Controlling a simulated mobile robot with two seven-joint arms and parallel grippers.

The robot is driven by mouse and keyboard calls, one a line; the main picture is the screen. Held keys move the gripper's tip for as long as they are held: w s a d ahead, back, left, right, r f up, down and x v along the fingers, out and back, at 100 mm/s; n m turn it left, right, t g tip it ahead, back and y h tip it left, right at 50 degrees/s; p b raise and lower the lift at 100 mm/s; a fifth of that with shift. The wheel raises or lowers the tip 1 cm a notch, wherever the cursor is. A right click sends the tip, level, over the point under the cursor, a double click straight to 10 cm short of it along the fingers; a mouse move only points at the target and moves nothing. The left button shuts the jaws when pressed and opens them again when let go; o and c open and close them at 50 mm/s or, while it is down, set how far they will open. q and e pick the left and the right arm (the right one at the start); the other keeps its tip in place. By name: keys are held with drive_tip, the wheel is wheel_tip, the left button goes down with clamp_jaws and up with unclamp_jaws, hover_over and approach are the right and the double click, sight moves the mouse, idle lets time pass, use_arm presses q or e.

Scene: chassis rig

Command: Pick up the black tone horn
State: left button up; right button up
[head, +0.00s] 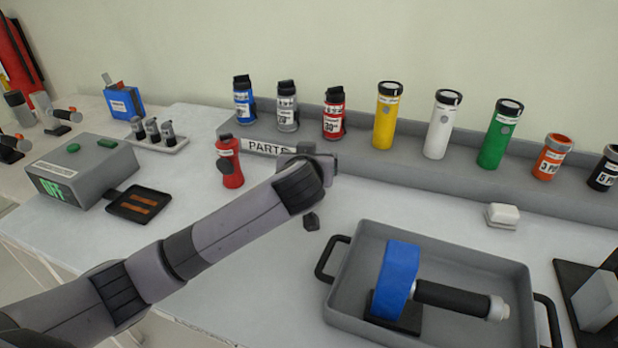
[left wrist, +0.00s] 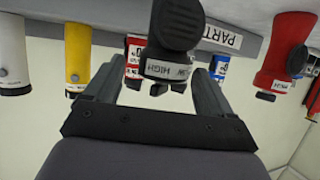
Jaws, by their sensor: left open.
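The black tone horn (left wrist: 172,30) shows in the left wrist view with a white label reading HIGH. Its labelled end lies between the two fingers of my left gripper (left wrist: 155,82), which is open. I cannot tell whether either finger touches it. In the head view my left gripper (head: 309,158) is in front of the shelf, and my arm hides most of the black horn. A small dark part (head: 311,221), apparently the horn's, shows below my wrist. A red horn (head: 229,165) stands to the left; it also shows in the left wrist view (left wrist: 286,55). My right gripper is out of view.
A grey tray (head: 352,280) holding a blue and black device is at front right. A shelf (head: 400,165) with several cans and tubes runs behind. A grey box (head: 80,165) with a green display and a black pad (head: 138,204) are at left. A white block (head: 502,215) lies at right.

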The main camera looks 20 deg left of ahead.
use_arm(q)
drive_tip(key=shift+x, duration=1.75)
drive_tip(key=shift+s+a+f, duration=0.1)
drive_tip(key=c, duration=1.3)
